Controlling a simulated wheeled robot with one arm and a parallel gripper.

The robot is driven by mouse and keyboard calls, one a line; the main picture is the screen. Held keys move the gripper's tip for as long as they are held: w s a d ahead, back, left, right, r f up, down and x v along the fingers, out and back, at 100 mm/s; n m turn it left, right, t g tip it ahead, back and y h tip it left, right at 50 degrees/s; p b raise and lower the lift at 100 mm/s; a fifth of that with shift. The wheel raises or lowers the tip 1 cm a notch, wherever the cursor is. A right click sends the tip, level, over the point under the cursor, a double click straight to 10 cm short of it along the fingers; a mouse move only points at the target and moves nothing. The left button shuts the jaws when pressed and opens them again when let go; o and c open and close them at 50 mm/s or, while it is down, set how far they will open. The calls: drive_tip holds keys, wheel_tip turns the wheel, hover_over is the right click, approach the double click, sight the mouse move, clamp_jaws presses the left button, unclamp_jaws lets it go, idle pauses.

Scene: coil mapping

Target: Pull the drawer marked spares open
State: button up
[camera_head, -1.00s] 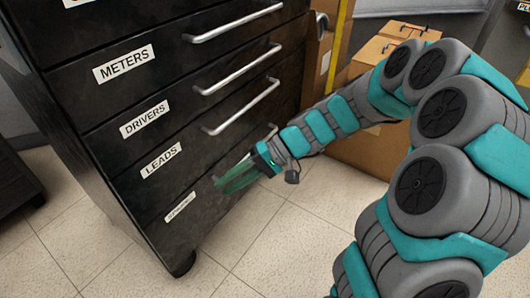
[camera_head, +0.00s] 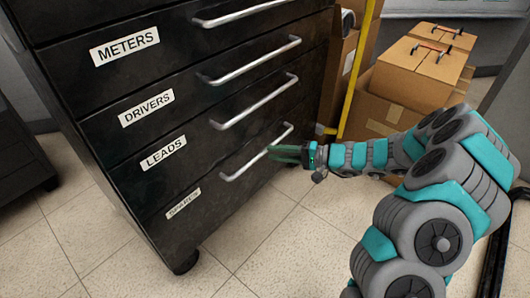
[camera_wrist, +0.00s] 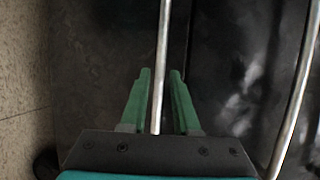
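The black drawer cabinet (camera_head: 80,110) stands at left in the head view. Its lowest visible label (camera_head: 183,203) is small and blurred but seems to read SPARES. That spares drawer looks flush with the cabinet front. Its silver bar handle (camera_head: 240,170) is the lowest one. My gripper (camera_head: 272,152) is at the right part of this handle. In the wrist view the two green fingers (camera_wrist: 158,88) stand apart, one on each side of the handle bar (camera_wrist: 163,50), with a gap visible on both sides.
Drawers labelled METERS (camera_head: 125,46), DRIVERS (camera_head: 147,107) and LEADS (camera_head: 163,153) are above, all shut. The LEADS handle (camera_wrist: 302,85) is close on the right in the wrist view. Cardboard boxes (camera_head: 415,75) stand behind my arm. The tiled floor (camera_head: 110,250) before the cabinet is clear.

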sight(266, 152)
drive_tip(key=shift+x, duration=2.15)
drive_tip(key=shift+c, duration=0.2)
clamp_jaws()
